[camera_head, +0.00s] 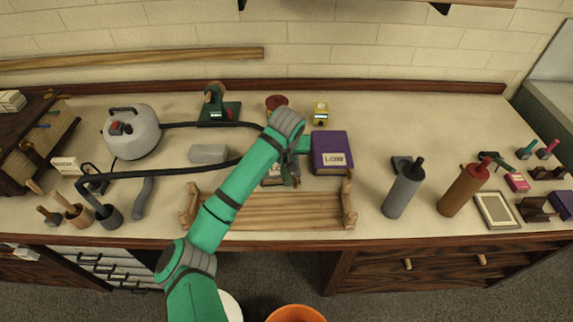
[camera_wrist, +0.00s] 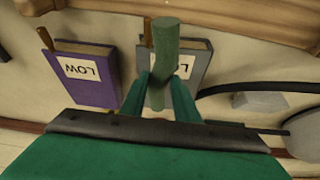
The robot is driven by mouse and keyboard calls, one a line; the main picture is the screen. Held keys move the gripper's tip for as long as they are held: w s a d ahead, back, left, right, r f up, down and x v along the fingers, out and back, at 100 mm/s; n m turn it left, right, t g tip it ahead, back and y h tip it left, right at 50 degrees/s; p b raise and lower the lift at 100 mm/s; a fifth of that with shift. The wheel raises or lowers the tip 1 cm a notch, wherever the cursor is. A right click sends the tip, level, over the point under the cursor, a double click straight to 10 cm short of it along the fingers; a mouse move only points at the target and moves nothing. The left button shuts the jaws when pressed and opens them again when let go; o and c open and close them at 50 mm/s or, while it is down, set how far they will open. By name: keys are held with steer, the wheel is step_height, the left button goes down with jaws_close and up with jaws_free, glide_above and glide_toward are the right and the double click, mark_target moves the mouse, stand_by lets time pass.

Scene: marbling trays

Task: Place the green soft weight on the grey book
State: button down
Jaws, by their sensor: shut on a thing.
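My gripper (camera_wrist: 162,92) is shut on the green soft weight (camera_wrist: 165,48), a dull green sausage-like roll. In the head view the weight (camera_head: 290,172) shows at the end of my arm. The grey book (camera_wrist: 192,66) lies behind the weight in the wrist view, its pale label partly hidden. In the head view my arm covers most of the grey book (camera_head: 268,181). The weight overlaps the book in both views; I cannot tell whether they touch.
A purple book (camera_head: 327,148) lies just right of the grey one. A wooden rack (camera_head: 270,212) stands in front. A black hose runs to a grey steamer (camera_head: 132,134) at left. A grey block (camera_head: 208,154) lies left of my arm. Grey and brown rollers are at right.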

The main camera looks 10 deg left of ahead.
step_height(320, 180, down, 3)
steer(key=shift+a+r, duration=0.1)
stand_by(0.3)
steer(key=c, duration=1.4)
jaws_free()
steer(key=shift+f, duration=0.2)
steer(key=shift+o, duration=0.2)
steer(key=shift+r, duration=0.25)
steer(key=v, duration=1.2)
steer(key=shift+f, duration=0.1)
steer(key=shift+s, duration=0.15)
